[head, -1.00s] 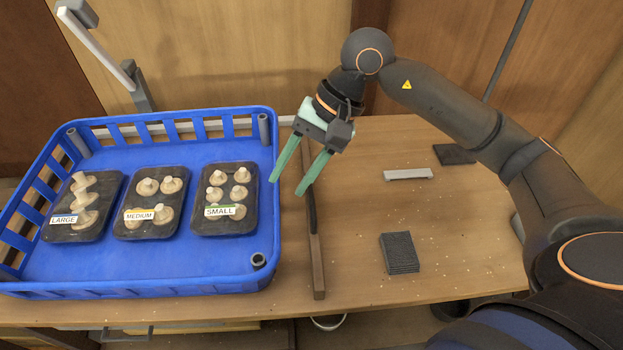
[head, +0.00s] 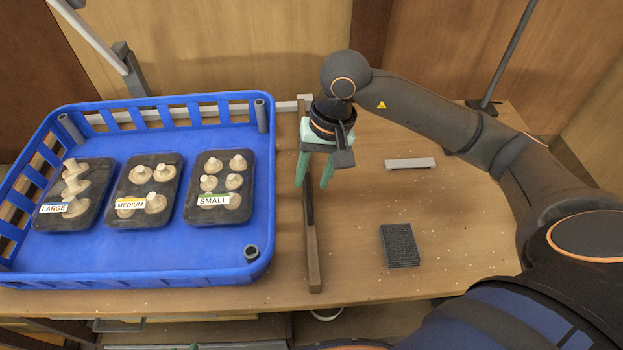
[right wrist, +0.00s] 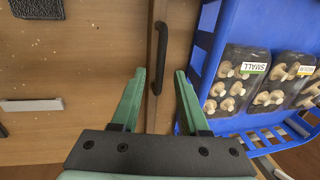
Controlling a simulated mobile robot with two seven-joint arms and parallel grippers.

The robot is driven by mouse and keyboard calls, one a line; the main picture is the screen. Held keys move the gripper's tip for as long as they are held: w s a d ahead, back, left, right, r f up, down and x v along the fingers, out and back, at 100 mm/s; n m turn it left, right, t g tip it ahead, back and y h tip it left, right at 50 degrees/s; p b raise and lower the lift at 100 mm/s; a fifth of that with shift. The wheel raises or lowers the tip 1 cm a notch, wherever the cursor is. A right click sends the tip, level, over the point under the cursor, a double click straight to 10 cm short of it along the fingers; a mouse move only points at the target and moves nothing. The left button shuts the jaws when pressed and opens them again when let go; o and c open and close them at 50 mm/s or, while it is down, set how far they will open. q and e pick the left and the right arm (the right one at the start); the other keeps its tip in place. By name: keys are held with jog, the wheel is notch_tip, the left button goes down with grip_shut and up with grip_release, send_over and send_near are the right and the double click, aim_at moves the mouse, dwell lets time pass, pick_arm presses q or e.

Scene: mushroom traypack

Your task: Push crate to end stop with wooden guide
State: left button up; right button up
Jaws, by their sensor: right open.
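The blue crate (head: 152,250) stands on the table at the left and holds three black mushroom trays. The wooden guide (head: 313,255) is a narrow bar lying front to back just right of the crate, with a gap between them. Its black handle (head: 309,200) also shows in the right wrist view (right wrist: 162,55). My right gripper (head: 313,186) is open and empty over the guide's far part. In the right wrist view the fingers (right wrist: 160,72) point along the guide, one on either side of it; contact is unclear. My left gripper is out of view.
The trays are labelled LARGE (head: 75,200), MEDIUM (head: 142,190) and SMALL (head: 219,180). A grey bar (head: 410,163) and a dark ribbed pad (head: 400,245) lie right of the guide. The table between them is clear apart from crumbs.

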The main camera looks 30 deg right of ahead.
jog(key=shift+w+a+f, duration=0.1)
jog(key=shift+a+f, duration=0.05)
jog(key=shift+f, duration=0.75)
jog(key=shift+c, duration=0.2)
grip_shut()
jog(key=shift+a, duration=0.1)
dwell(0.6)
